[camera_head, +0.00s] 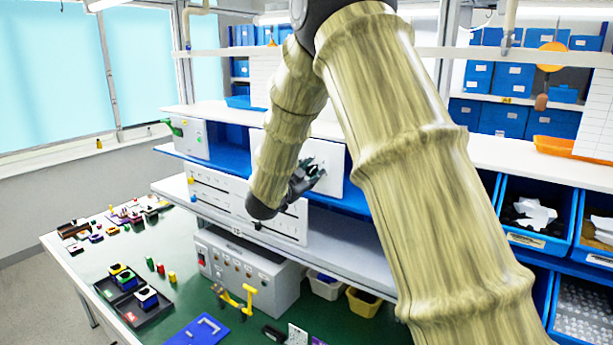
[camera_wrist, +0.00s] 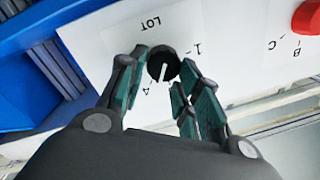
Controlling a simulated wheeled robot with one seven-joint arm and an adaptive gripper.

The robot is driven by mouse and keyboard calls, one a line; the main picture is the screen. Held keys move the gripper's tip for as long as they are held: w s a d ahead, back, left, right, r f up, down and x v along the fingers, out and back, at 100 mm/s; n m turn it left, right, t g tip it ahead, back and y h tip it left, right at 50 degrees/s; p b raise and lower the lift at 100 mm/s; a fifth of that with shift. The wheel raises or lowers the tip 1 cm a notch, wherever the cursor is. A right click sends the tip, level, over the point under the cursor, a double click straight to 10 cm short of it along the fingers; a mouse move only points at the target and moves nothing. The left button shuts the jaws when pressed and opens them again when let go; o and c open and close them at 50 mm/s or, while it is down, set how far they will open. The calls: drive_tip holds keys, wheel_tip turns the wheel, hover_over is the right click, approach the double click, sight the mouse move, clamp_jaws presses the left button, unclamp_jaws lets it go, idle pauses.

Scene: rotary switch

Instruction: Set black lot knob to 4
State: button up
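The black lot knob (camera_wrist: 163,66) is on a white panel, below the printed word LOT in the wrist view. A "1" shows to its right and a mark that reads as A or 4 to its lower left. Its white pointer line points downward in that view, between these two marks. My gripper (camera_wrist: 161,58) has a fingertip close on each side of the knob; I cannot tell whether both touch it. In the head view my gripper (camera_head: 305,178) is at the white panel (camera_head: 333,176), and it and my arm hide the knob.
A red knob (camera_wrist: 307,17) with letters B and C sits at the wrist view's upper right. A blue bin (camera_wrist: 30,60) is beside the panel. In the head view a grey control box (camera_head: 250,275) and black trays (camera_head: 135,293) stand on the green table below. Blue bins (camera_head: 530,225) stand at the right.

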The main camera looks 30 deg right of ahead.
drive_tip(key=shift+s+f, duration=0.15)
drive_tip(key=shift+s, duration=0.3)
drive_tip(key=shift+c, duration=0.7)
drive_tip(key=shift+w+a+f, duration=0.25)
drive_tip(key=shift+w+f, duration=0.15)
drive_tip(key=shift+w, duration=0.25)
drive_tip(key=shift+f+b, duration=0.1)
drive_tip(key=shift+b, duration=0.75)
drive_tip(key=m+b, duration=0.2)
drive_tip(key=b, duration=0.2)
drive_tip(key=shift+d+f+b, duration=0.1)
drive_tip(key=shift+b, duration=0.3)
drive_tip(key=m+b, duration=0.5)
drive_tip(key=b, duration=0.6)
drive_tip(key=shift+w+m+h, duration=0.1)
drive_tip(key=shift+m+h, duration=0.3)
drive_tip(key=shift+r+m+b, duration=0.2)
drive_tip(key=shift+m+b, duration=0.1)
drive_tip(key=shift+b, duration=0.6)
drive_tip(key=shift+r+m+b, duration=0.2)
drive_tip(key=shift+m+b, duration=0.2)
drive_tip(key=shift+b, duration=0.15)
